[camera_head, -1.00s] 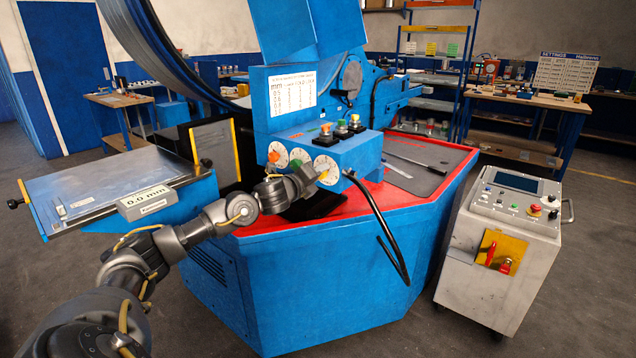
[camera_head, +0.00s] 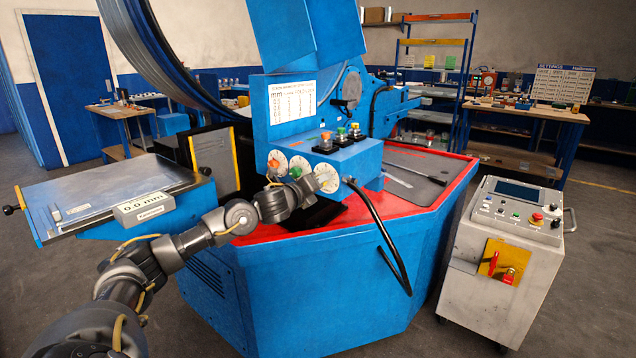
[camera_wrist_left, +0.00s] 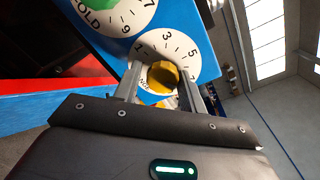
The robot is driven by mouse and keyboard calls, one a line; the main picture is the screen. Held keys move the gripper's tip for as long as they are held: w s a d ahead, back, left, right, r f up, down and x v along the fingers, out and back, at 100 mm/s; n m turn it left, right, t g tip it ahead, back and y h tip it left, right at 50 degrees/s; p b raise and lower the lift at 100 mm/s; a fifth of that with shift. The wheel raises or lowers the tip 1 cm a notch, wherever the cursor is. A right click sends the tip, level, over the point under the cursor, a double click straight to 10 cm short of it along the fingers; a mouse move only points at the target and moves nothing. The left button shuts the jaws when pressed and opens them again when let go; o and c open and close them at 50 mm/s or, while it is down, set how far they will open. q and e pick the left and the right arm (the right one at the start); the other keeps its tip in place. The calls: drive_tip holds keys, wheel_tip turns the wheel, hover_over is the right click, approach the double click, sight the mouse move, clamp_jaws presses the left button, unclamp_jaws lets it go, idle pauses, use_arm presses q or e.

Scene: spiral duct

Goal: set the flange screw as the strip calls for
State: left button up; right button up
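The flange dial (camera_head: 328,172) is the rightmost of three dials on the blue control box. In the left wrist view this white dial (camera_wrist_left: 188,47) has odd numbers and a yellow knob (camera_wrist_left: 163,76); "NGE" shows, and the knob's setting cannot be read. My left gripper (camera_head: 316,185) is just in front of the dial at its lower left. In the left wrist view its fingers (camera_wrist_left: 160,88) look spread, one on each side of the knob; contact is unclear. The thickness display (camera_head: 145,206) reads 0.0 mm. My right gripper is not visible.
The other two dials have an orange knob (camera_head: 274,164) and a green knob (camera_head: 296,172). Colored buttons (camera_head: 341,136) top the box. A black hose (camera_head: 382,232) hangs to the right. A grey console (camera_head: 503,262) stands farther right.

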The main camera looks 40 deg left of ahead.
use_arm(q)
drive_tip(key=shift+o, duration=0.9)
drive_tip(key=shift+a+r, duration=0.1)
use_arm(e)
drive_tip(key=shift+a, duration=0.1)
use_arm(q)
drive_tip(key=s+b, duration=0.3)
drive_tip(key=s, duration=0.7)
drive_tip(key=shift+s+d+r, duration=0.35)
drive_tip(key=shift+s+d, duration=0.05)
drive_tip(key=shift+d, duration=0.05)
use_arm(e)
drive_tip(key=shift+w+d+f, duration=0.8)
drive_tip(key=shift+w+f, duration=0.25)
use_arm(q)
drive_tip(key=shift+f, duration=0.1)
